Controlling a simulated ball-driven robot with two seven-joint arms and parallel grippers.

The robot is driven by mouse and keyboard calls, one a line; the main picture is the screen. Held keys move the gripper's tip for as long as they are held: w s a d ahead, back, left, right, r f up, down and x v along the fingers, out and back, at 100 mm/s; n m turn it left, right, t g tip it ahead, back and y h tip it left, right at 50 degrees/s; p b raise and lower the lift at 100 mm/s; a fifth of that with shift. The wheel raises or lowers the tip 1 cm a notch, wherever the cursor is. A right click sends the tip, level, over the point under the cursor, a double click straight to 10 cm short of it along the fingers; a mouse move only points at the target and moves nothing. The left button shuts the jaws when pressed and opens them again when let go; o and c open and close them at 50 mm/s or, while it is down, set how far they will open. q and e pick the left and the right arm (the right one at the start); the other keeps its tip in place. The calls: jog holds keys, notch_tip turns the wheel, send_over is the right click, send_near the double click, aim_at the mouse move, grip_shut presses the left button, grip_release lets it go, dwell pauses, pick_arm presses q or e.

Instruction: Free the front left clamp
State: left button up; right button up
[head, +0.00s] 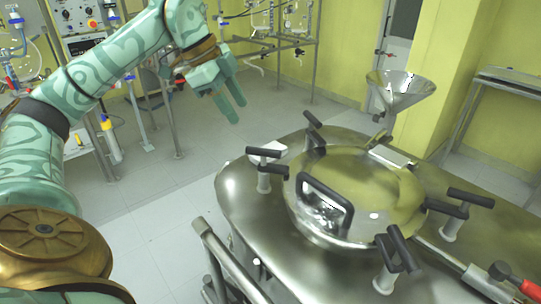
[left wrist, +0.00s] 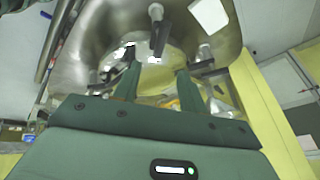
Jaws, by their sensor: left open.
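The steel vessel lid (head: 365,190) is ringed by several clamps, each a pale post with black bars. The left clamp (head: 264,168) stands at the lid's left edge, its lower bar pointing toward the rim. The near clamp (head: 392,262) stands at the front edge. I cannot tell for certain which is the front left one. My left gripper (head: 233,107) is open and empty, in the air above and left of the lid. In the left wrist view its open fingers (left wrist: 158,68) point toward the lid, with a clamp (left wrist: 156,35) beyond them. My right gripper is not in view.
A back clamp (head: 313,130) and a right clamp (head: 452,212) also stand around the lid. A black lid handle (head: 327,200) rises between them. A steel funnel (head: 400,90) stands behind. A rail (head: 225,262) runs along the left side. Open floor lies left of the vessel.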

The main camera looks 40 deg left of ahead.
aim_at(262, 150)
pick_arm(q)
jog(key=b+x, duration=0.4)
jog(key=x, duration=0.5)
jog(key=shift+w+f, duration=0.1)
jog(key=shift+f, duration=0.3)
jog(key=b+x, duration=0.2)
jog(key=x, duration=0.2)
jog(key=shift+w, duration=0.1)
jog(key=shift+w+d+f, duration=0.1)
jog(key=shift+w+f, duration=0.1)
jog(key=shift+f, duration=0.25)
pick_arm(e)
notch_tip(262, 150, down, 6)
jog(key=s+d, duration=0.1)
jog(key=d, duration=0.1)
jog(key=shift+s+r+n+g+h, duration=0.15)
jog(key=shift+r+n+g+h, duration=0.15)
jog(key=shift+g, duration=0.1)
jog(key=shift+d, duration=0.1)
pick_arm(q)
grip_shut()
